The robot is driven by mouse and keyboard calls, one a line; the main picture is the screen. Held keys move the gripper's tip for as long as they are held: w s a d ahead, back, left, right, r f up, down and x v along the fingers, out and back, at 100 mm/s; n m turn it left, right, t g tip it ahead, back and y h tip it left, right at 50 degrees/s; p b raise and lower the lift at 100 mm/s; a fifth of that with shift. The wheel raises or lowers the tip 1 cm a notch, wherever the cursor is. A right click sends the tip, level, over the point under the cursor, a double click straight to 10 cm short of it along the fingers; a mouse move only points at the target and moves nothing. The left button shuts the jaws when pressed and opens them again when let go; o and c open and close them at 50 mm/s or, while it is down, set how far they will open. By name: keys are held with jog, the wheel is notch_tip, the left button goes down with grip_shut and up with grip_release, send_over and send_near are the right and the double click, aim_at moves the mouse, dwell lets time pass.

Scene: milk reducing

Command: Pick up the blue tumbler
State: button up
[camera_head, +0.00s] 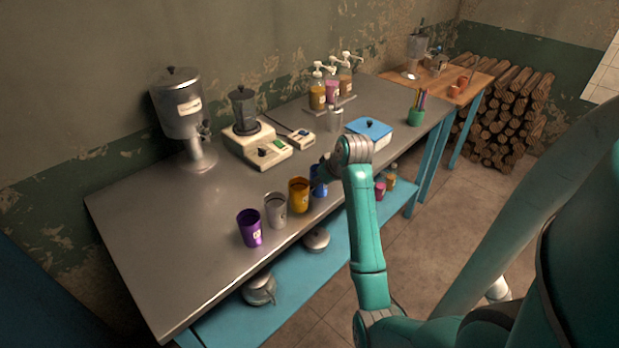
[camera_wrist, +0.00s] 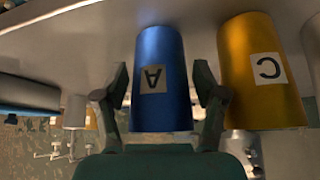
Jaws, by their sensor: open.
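The blue tumbler (camera_head: 319,182) stands on the metal table near its front edge, at the right end of a row of tumblers. My arm's end partly hides it in the head view. In the wrist view the blue tumbler (camera_wrist: 160,75), with a letter A label, appears upside down between the two fingers of my gripper (camera_wrist: 160,105). The gripper is open, with a finger on each side of the tumbler. A small gap seems to show beside each finger; contact cannot be told for sure.
An orange-yellow tumbler (camera_head: 299,195) labelled C (camera_wrist: 262,75) stands close beside the blue one. Silver (camera_head: 276,211) and purple (camera_head: 250,228) tumblers follow to the left. A blue-lidded box (camera_head: 369,133) and green pen cup (camera_head: 416,117) stand to the right. The table's left part is clear.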

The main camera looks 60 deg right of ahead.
jog(key=shift+f, duration=0.2)
jog(key=c, duration=1)
jog(key=shift+o, duration=0.2)
